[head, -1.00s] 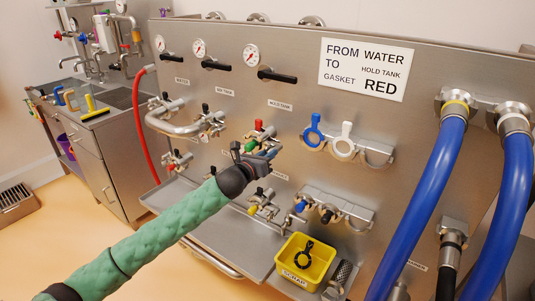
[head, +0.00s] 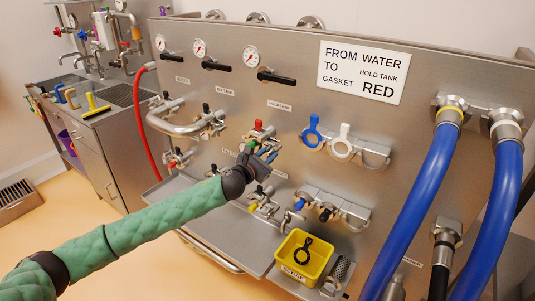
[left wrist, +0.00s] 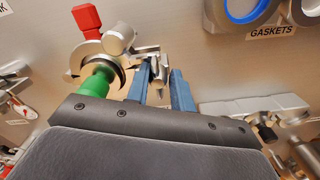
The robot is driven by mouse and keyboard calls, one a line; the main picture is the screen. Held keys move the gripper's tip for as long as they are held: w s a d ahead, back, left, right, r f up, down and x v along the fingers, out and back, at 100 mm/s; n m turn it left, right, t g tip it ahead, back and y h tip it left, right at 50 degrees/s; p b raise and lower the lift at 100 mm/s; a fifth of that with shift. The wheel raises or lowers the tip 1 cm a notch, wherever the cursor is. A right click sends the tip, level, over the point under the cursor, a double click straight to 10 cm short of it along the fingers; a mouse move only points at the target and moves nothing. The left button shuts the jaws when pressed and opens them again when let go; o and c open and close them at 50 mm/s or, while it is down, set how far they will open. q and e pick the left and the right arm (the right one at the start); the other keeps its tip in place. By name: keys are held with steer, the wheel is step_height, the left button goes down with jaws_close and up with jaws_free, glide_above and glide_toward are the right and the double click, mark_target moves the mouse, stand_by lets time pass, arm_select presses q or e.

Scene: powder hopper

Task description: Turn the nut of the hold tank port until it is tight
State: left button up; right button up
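The port with the red handle (head: 258,125) sits on the steel panel below the "HOLD TANK" label. Its red handle (left wrist: 87,20) and ring clamp (left wrist: 92,58) show at upper left in the left wrist view. A small metal nut on a screw (left wrist: 158,72) sticks out beside the clamp. My left gripper (head: 268,157) is just below the port in the head view. In the left wrist view its two blue fingers (left wrist: 161,90) stand apart on either side of the screw, with gaps showing; contact with the nut is unclear. My right gripper is not in view.
Blue and white gaskets (head: 312,130) hang to the right. Lower valves (head: 262,200) sit close under my left gripper. A yellow scrap bin (head: 303,257) holding a black ring stands on the shelf. Blue hoses (head: 425,200) run down the right side.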

arm_select(q)
steer(key=shift+w+a+r, duration=0.1)
steer(key=shift+a+r, duration=0.1)
steer(key=shift+a, duration=0.05)
